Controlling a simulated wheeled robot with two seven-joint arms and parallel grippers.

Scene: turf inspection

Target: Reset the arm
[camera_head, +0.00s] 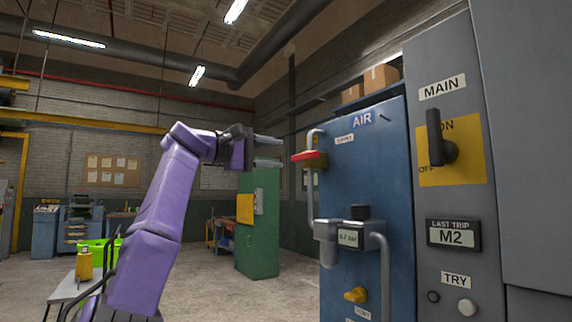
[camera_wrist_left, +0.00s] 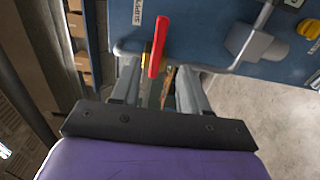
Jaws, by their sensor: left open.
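My left gripper (camera_head: 276,151) is raised in the middle of the head view, open and empty. Its two grey fingers point right, toward the red lever (camera_head: 309,156) on the pipe of the blue AIR panel (camera_head: 375,190). A small gap shows between the fingertips and the lever in the head view. In the left wrist view, the fingers (camera_wrist_left: 160,90) are spread apart and the red lever (camera_wrist_left: 158,48) lies ahead, roughly in line with the gap between them. My right gripper is in neither view.
The grey cabinet right of the panel has a black MAIN switch (camera_head: 437,138) and a TRY button (camera_head: 467,307). A gauge reading bar (camera_head: 350,236) and yellow valve (camera_head: 356,295) are lower on the panel. A green cabinet (camera_head: 258,225) stands behind. Floor between is clear.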

